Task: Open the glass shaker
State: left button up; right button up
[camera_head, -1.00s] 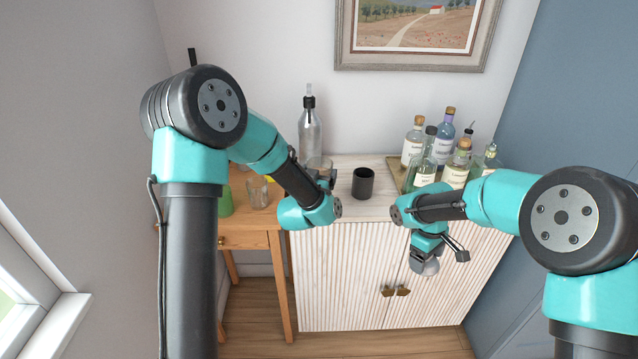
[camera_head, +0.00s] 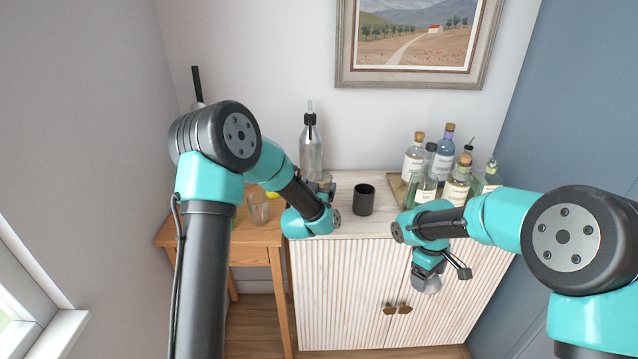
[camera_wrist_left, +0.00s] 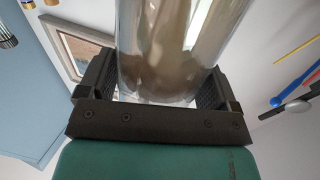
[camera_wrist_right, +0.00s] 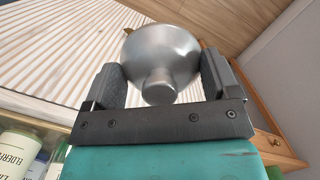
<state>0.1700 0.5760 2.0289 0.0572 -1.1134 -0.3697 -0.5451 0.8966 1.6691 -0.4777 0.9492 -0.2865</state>
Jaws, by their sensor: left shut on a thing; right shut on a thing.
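The clear glass body of the shaker (camera_wrist_left: 185,45) stands between the fingers of my left gripper (camera_wrist_left: 160,85), which is shut on it. In the head view my left gripper (camera_head: 324,188) is over the cabinet's left part, and the glass (camera_head: 325,178) is mostly hidden behind it. A shiny metal domed cap (camera_wrist_right: 160,55) is between the fingers of my right gripper (camera_wrist_right: 157,82), which is shut on it. In the head view the cap (camera_head: 433,285) hangs below my right gripper (camera_head: 442,268), in front of the cabinet doors, apart from the glass.
A black cup (camera_head: 363,200) stands on the cabinet top between the arms. Several bottles (camera_head: 443,165) crowd a tray at the right. A wooden side table (camera_head: 255,238) with a glass (camera_head: 258,207) is at the left.

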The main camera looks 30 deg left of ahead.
pick_arm(q)
jog(key=shift+f, duration=0.6)
jog(key=shift+f, duration=0.15)
jog(key=o, duration=1.7)
jog(key=shift+f, duration=0.1)
jog(key=shift+s, duration=0.15)
jog(key=v, duration=1.1)
jog(key=shift+s+d+r, duration=0.2)
jog(key=shift+s, duration=0.15)
